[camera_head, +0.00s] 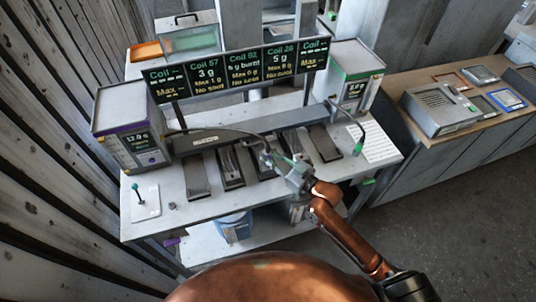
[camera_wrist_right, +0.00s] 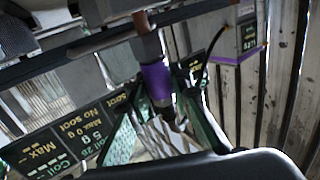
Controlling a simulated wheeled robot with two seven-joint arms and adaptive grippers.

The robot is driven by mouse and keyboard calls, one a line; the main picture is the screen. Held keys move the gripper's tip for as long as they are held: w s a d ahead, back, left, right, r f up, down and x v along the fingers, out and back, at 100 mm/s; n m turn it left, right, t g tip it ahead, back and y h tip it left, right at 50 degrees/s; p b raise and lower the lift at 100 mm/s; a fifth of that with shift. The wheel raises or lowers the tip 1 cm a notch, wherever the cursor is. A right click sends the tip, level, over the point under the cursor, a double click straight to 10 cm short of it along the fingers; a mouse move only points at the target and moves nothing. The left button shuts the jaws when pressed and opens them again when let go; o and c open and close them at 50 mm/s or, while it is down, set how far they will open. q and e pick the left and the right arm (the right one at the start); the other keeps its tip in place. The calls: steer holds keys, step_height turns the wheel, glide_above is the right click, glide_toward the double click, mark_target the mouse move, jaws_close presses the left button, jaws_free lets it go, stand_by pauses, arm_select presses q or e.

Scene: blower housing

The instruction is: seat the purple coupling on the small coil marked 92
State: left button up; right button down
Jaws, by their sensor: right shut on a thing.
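My right gripper (camera_head: 290,172) is over the front middle of the bench. In the wrist view it (camera_wrist_right: 168,132) is shut on the purple coupling (camera_wrist_right: 155,82), which has a grey metal end beyond the purple band. In the head view a hose (camera_head: 215,131) runs from the purple-striped box to the gripper; the purple band is not clear there. The middle display panel (camera_head: 244,67) reads Coil 92. Several slots lie in a row below; a dark piece in the middle slot (camera_head: 265,165) is partly hidden by my gripper, and its marking is unreadable. My left gripper is not in view.
The purple-striped box (camera_head: 135,140) stands at the left, a green-striped box (camera_head: 347,80) at the right. A hose with a green end (camera_head: 358,147) hangs at the right, beside a white sheet (camera_head: 378,143). A small lever plate (camera_head: 144,199) sits at the front left.

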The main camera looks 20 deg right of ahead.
steer(key=shift+f+b, duration=0.55)
steer(key=shift+f, duration=0.35)
steer(key=c, duration=1.7)
jaws_free()
steer(key=shift+o, duration=0.2)
steer(key=v, duration=1.2)
steer(key=shift+s+a, duration=0.1)
